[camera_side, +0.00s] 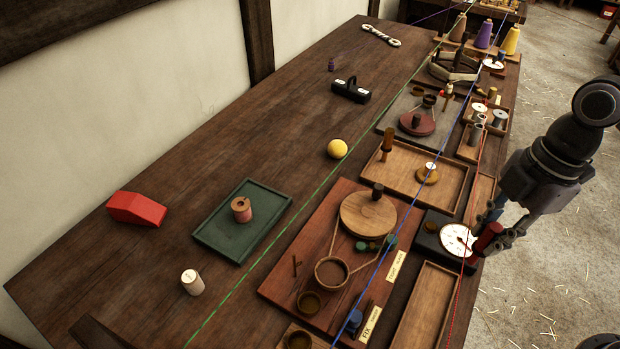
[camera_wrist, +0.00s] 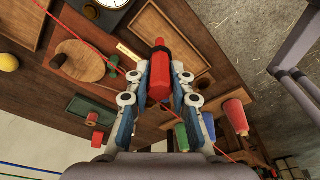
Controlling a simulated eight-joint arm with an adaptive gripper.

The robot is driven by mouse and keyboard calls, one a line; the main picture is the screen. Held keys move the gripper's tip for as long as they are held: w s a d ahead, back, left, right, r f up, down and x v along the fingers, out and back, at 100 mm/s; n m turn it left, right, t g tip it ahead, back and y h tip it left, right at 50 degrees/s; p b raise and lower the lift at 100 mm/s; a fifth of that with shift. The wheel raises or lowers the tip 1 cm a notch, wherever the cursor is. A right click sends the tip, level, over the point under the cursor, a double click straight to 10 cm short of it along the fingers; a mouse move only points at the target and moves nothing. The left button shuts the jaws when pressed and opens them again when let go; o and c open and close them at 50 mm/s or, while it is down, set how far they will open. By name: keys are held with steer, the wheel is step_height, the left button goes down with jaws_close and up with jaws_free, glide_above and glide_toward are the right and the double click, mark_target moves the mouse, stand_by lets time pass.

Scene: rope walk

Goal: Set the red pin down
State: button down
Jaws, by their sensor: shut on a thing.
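The red pin (camera_wrist: 160,72) is held between the two fingers of my gripper (camera_wrist: 160,84) in the wrist view. Its narrower end points away from my wrist. In the side view the red pin (camera_side: 488,237) is partly covered by my gripper (camera_side: 498,233). There the gripper is at the right edge of the table, beside a black box with a white dial (camera_side: 456,240). I cannot tell whether the pin touches the box or the table.
A long empty wooden tray (camera_side: 424,306) lies in front of the dial box. A red-brown board (camera_side: 280,275) with a round wooden disc (camera_side: 368,213) is to the left. Red, blue and green cords stretch along the table. The left table half has open room.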

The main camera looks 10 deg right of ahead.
steer(key=w+a+r+m, duration=0.2)
steer(key=w+m, duration=0.1)
steer(key=w, duration=0.7)
steer(key=w+a+r+m, duration=0.2)
steer(key=w+m, duration=0.2)
steer(key=w, duration=0.6)
steer(key=w+a+f+m+t+h, duration=0.1)
steer(key=w+f+m, duration=0.15)
steer(key=w, duration=0.55)
steer(key=w+a+f+m+t, duration=0.15)
steer(key=w+m, duration=0.25)
steer(key=w, duration=0.4)
steer(key=shift+g, duration=0.45)
steer(key=shift+w+a+f, duration=0.2)
steer(key=shift+a+f, duration=1.7)
steer(key=shift+w+a+f, duration=0.2)
steer(key=shift+a+f, duration=1.65)
steer(key=shift+w+a+f, duration=0.2)
steer(key=shift+a+f, duration=1.7)
steer(key=shift+f, duration=0.15)
steer(key=c, duration=1.2)
jaws_free()
steer(key=shift+o, duration=0.2)
